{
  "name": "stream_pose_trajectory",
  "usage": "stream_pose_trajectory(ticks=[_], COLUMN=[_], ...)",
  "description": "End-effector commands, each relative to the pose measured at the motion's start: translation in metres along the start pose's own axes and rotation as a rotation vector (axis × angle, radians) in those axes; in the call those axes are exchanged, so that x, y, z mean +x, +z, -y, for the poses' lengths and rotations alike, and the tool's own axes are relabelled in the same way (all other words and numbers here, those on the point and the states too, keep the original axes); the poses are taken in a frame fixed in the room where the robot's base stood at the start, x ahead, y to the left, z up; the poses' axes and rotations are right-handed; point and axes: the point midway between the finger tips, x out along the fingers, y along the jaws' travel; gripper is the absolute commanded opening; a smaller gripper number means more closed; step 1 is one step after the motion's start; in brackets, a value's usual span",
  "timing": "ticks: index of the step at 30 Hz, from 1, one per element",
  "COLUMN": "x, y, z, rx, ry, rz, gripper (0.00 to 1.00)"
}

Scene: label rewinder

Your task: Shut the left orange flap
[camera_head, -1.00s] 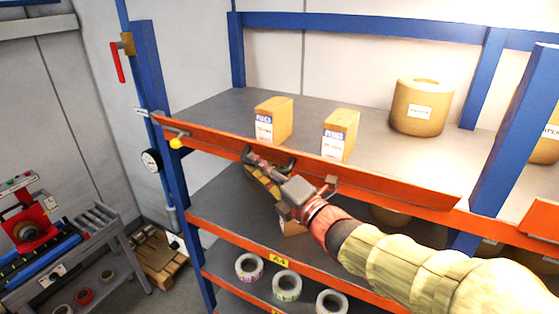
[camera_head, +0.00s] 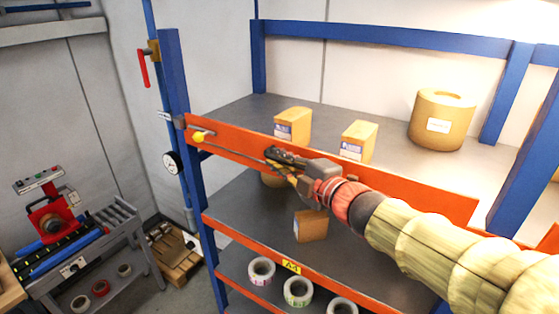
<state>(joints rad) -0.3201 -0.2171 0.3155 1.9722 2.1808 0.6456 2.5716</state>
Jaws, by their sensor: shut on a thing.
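The left orange flap (camera_head: 400,185) is a long orange panel along the front of the blue rack's top shelf. It stands nearly upright and covers the lower parts of two small cartons (camera_head: 293,125) (camera_head: 357,141) behind it. My gripper (camera_head: 278,157) is at the left half of the flap's front face, shut on the flap's dark handle. The fingers mostly hide the handle. A yellow knob (camera_head: 198,137) sits at the flap's left end, and a thin rod runs from near it towards my gripper.
A brown drum (camera_head: 441,120) stands on the top shelf (camera_head: 390,160). Label rolls (camera_head: 298,291) and a carton (camera_head: 310,226) are on lower shelves. A blue post (camera_head: 180,110) with a gauge (camera_head: 172,162) is at left. A second orange flap shows at the right edge.

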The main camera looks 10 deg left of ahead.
Motion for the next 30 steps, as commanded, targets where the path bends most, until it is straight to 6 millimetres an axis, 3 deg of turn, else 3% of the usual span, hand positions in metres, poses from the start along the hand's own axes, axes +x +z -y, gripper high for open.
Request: stream_pose_trajectory(ticks=[10,11,20,30], x=[0.0000,0.0000,0.0000,-0.0021], y=[-0.0002,-0.0002,0.0000,0.0003], z=[-0.0022,-0.0023,-0.0012,-0.0009], rx=[0.002,0.002,0.001,0.001], ry=[0.003,0.003,0.001,0.000], rz=[-0.001,-0.001,0.000,0.000], gripper=[0.00,0.12,0.29,0.30])
